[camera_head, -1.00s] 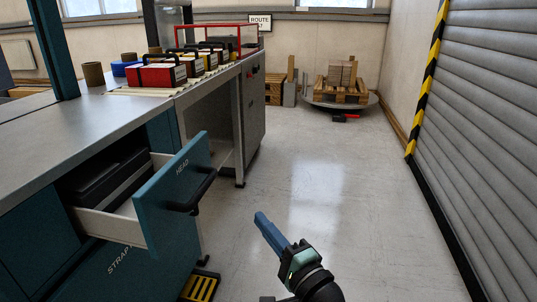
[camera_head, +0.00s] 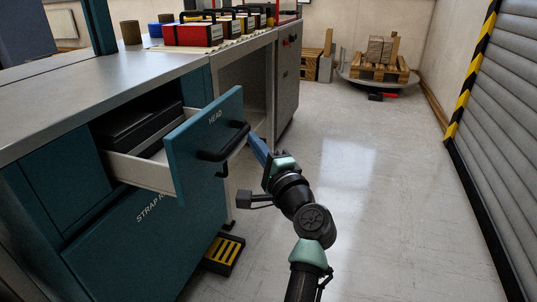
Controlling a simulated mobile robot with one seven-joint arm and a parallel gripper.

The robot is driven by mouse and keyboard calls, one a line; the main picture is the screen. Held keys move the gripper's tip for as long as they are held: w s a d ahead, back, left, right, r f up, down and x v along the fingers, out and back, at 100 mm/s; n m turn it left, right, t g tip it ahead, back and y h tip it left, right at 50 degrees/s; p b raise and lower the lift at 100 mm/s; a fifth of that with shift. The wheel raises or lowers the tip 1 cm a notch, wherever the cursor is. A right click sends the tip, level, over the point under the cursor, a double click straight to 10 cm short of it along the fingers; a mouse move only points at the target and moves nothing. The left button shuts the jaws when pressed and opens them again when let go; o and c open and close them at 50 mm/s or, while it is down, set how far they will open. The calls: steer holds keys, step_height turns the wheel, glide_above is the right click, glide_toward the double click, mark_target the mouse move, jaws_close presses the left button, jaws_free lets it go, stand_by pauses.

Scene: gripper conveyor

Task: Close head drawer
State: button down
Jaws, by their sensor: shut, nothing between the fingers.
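The head drawer (camera_head: 205,140) is pulled well out of the teal workbench. Its teal front reads HEAD and carries a black bar handle (camera_head: 226,145). A black case (camera_head: 138,125) lies inside it. My gripper (camera_head: 256,145) is shut and empty, with blue fingers pointing up and left. In the picture it is just right of the drawer front, close to the handle's right end. The fingertips are partly behind the drawer front's edge or handle, and I cannot tell whether they touch.
The steel benchtop (camera_head: 100,92) runs along the left. A strap drawer front (camera_head: 150,235) is shut below. A black and yellow foot pedal (camera_head: 223,254) is on the floor. The floor (camera_head: 390,190) to the right is clear up to the shutter.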

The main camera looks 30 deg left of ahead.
steer(key=shift+a, duration=0.15)
steer(key=s+a, duration=0.1)
steer(key=a, duration=0.4)
steer(key=s+a, duration=0.1)
steer(key=a, duration=0.5)
steer(key=s+a, duration=0.2)
steer(key=a, duration=0.3)
steer(key=shift+a, duration=0.2)
steer(key=shift+s+a+r, duration=0.1)
steer(key=shift+a, duration=0.15)
